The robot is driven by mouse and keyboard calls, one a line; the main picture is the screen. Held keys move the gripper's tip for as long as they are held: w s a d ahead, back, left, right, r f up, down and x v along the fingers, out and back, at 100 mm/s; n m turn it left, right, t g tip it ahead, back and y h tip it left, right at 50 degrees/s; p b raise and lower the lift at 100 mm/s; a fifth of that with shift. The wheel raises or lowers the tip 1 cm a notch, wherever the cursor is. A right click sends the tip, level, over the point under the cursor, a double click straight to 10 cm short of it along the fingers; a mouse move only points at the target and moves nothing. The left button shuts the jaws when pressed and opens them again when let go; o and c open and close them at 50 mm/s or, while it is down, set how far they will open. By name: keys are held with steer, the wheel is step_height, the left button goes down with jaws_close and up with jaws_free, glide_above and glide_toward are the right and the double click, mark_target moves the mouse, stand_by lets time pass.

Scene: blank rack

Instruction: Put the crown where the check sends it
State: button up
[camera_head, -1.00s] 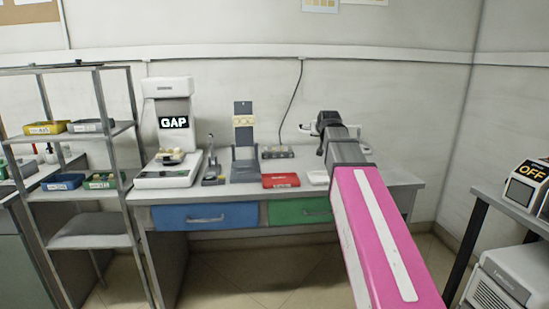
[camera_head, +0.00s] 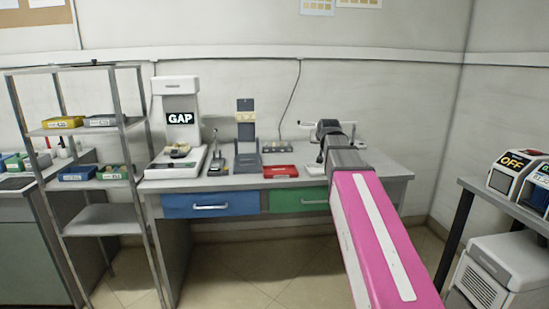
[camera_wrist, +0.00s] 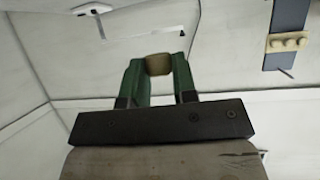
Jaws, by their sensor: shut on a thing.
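My gripper (camera_wrist: 158,70) shows in the wrist view with two green fingers shut on a small tan block-like piece, the crown (camera_wrist: 158,63). It is held at the fingertips, clear of any surface in that view. In the head view the pink arm reaches toward the bench and its dark wrist hides the fingers and crown. The check device (camera_head: 180,125) stands at the bench's left and its display reads "GAP". A small yellowish model (camera_head: 179,151) sits on its base. A red tray (camera_head: 280,173) lies mid-bench. The bench has a blue drawer (camera_head: 210,206) and a green drawer (camera_head: 285,200), both shut.
A metal rack (camera_head: 105,218) at left holds yellow, grey, blue and green bins. A device reading "OFF" (camera_head: 512,165) stands on the right table. Floor (camera_head: 260,270) before the bench is clear.

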steer(key=s+f, duration=0.5)
steer(key=f, duration=0.5)
steer(key=s+f, duration=0.6)
steer(key=f, duration=0.5)
steer(key=shift+s+a+f, duration=0.1)
